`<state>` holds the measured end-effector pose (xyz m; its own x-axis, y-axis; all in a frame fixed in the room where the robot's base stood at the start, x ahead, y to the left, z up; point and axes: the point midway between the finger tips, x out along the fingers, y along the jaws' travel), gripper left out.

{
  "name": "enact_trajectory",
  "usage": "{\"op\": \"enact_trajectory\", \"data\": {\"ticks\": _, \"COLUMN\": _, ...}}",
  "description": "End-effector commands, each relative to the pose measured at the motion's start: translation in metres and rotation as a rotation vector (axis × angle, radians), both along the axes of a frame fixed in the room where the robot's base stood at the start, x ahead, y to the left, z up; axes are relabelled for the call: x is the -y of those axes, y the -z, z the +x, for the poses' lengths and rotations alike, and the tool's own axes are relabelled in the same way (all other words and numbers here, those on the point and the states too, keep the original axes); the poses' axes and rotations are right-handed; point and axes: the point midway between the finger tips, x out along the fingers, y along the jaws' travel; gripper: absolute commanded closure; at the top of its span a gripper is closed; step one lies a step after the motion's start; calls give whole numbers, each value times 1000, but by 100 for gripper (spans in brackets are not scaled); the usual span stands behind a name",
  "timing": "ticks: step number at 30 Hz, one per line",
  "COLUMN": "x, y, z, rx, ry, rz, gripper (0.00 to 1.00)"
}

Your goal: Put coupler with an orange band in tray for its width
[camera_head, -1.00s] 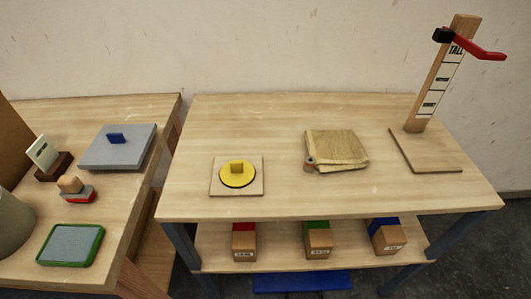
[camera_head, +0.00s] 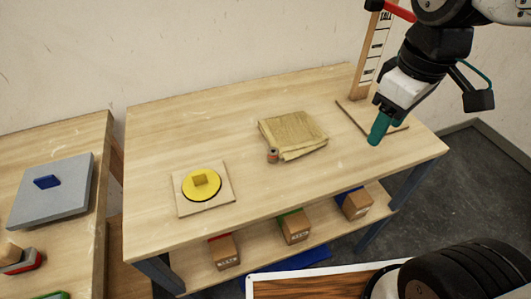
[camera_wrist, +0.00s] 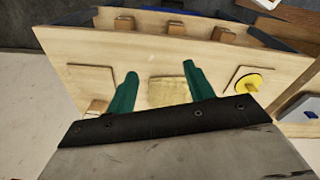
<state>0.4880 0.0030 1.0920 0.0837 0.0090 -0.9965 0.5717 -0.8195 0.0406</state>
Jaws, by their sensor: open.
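A small grey cylinder (camera_head: 272,155) with a reddish or orange mark stands at the near left edge of a folded tan cloth (camera_head: 293,134) on the table; it looks like the coupler, but its band is too small to be sure. Three wooden boxes with small labels sit on the lower shelf, marked red (camera_head: 224,250), green (camera_head: 294,227) and blue (camera_head: 355,204); the labels are unreadable. My gripper (camera_head: 378,128) is above the table's right side, apart from the cylinder. In the wrist view its teal fingers (camera_wrist: 160,70) are spread and empty, with the cloth (camera_wrist: 168,92) beyond.
A yellow disc (camera_head: 201,184) with a knob lies on a square board at the table's left. A height gauge post (camera_head: 370,50) stands on a base behind my gripper. The table's front strip is clear.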

Motion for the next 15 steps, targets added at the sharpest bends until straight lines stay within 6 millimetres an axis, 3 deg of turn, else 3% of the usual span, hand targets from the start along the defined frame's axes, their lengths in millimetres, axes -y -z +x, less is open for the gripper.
{"op": "enact_trajectory", "data": {"ticks": 1, "x": -16, "y": 8, "z": 18, "rx": -18, "ry": -161, "rz": -11, "gripper": 47}}
{"op": "enact_trajectory", "data": {"ticks": 6, "x": -73, "y": 38, "z": 72, "rx": -40, "ry": -731, "rz": -42, "gripper": 47}}
{"op": "enact_trajectory", "data": {"ticks": 9, "x": -107, "y": 62, "z": 96, "rx": -48, "ry": -1036, "rz": -56, "gripper": 47}}
{"op": "enact_trajectory", "data": {"ticks": 15, "x": -159, "y": 103, "z": 122, "rx": -56, "ry": -1477, "rz": -71, "gripper": 47}}
